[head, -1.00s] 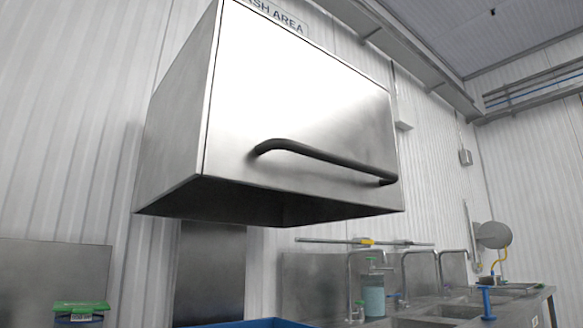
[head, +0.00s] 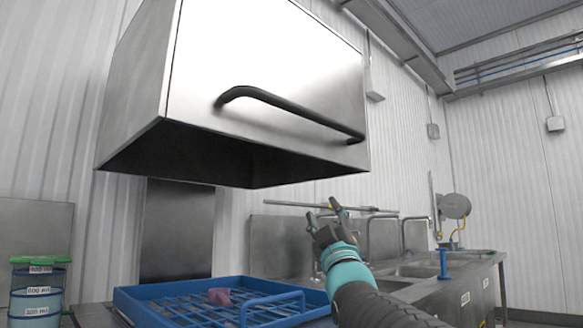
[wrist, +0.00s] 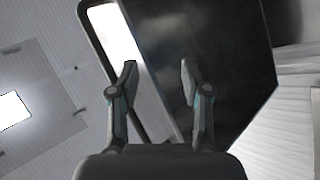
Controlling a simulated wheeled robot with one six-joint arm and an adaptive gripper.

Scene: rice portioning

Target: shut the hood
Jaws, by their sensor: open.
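The steel hood (head: 265,65) is raised in the head view, with its dark hollow underside showing above the counter. A black bar handle (head: 290,116) runs along the lower part of its front face. My gripper (head: 328,212) is below the hood's right part, apart from the handle, pointing up. In the wrist view my gripper (wrist: 157,75) is open with nothing between its fingers. The hood (wrist: 215,50) fills the middle and right there, and the handle (wrist: 88,28) curves at upper left, outside the fingers.
A blue rack (head: 140,304) with a pinkish item (head: 219,296) in it stands under the hood. Stacked tubs with a green lid (head: 40,260) are at left. Sinks and taps (head: 420,270) line the counter at right. Air in front of the hood is clear.

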